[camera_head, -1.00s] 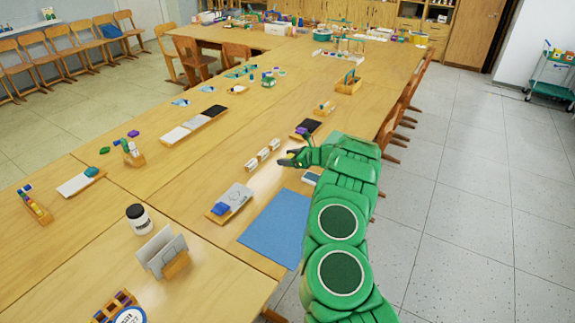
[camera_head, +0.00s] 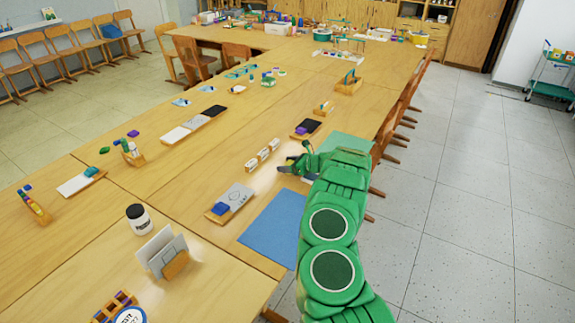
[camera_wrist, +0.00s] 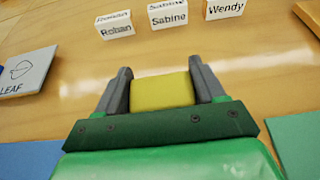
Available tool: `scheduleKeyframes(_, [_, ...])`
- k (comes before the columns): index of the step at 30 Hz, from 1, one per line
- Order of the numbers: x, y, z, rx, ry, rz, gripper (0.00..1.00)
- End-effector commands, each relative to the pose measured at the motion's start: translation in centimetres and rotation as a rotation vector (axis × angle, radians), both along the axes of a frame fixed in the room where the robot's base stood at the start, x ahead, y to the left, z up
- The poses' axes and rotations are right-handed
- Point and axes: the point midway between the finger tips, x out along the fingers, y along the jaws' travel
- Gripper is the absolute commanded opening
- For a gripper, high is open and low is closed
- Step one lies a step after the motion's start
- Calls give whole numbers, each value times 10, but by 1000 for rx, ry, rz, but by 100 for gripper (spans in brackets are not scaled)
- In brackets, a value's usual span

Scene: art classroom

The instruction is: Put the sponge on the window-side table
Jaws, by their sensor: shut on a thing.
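My gripper (camera_head: 290,164) is at the end of my green arm, over the near right part of the long wooden table (camera_head: 215,150). In the wrist view, my gripper (camera_wrist: 160,82) is shut on a yellow block, the sponge (camera_wrist: 162,92), with one grey finger on each side of it. I cannot tell from the frames which table is the window-side one, or whether the sponge touches the tabletop.
White name cards (camera_wrist: 167,14) stand just beyond the gripper. A blue mat (camera_head: 272,228) and a board with a blue block (camera_head: 221,208) lie nearby. A green mat (camera_head: 345,143) lies on the right. Chairs line the table's right edge.

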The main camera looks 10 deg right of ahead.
Motion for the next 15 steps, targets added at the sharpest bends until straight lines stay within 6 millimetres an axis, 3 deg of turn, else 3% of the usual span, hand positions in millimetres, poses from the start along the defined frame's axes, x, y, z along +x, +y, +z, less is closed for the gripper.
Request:
scheduleKeyframes(2, [0,0,-2,0,0,0,36])
scheduleKeyframes(3, [0,0,-2,0,0,0,74])
scheduleKeyframes(7, [0,0,-2,0,0,0,93])
scheduleKeyframes(15, [0,0,-2,0,0,0,94])
